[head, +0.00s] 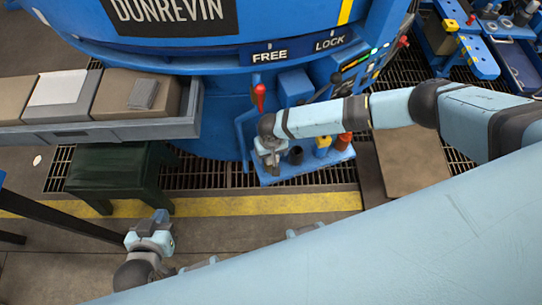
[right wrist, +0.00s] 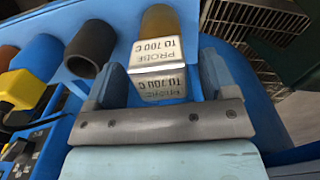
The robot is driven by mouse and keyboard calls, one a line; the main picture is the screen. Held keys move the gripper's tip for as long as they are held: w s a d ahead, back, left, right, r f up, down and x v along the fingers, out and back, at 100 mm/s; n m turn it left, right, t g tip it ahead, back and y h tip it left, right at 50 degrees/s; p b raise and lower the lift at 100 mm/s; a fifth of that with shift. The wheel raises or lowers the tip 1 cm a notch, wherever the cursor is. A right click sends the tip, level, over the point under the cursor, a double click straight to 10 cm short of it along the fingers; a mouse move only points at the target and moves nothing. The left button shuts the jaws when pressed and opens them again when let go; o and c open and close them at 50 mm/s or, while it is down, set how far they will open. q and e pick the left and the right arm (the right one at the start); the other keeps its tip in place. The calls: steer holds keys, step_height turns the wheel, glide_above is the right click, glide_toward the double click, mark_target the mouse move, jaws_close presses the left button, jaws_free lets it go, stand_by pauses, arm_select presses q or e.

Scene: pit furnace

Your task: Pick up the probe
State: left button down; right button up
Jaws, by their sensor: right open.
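The probe (right wrist: 158,68) shows in the right wrist view as a silver block labelled "PROBE TO 700 C", with a brown cylinder (right wrist: 160,32) behind it. My right gripper (right wrist: 158,85) is open, with one finger on each side of the block. I cannot tell whether either finger touches it. In the head view my right gripper (head: 270,160) is over the left end of a small blue shelf (head: 285,172) and largely hides the probe there. My left gripper (head: 153,232) is low at the left above the floor, away from the probe; its jaw opening is unclear.
A dark cup (right wrist: 90,48) stands beside the probe, with blue, yellow and red items further along the shelf. A red-handled lever (head: 258,97) rises just behind my right gripper. A grey tray with boxes (head: 115,131) and a dark green stool (head: 115,168) are at the left.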

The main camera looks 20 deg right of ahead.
steer(key=shift+f, duration=0.2)
steer(key=c, duration=1.1)
steer(key=shift+r, duration=0.1)
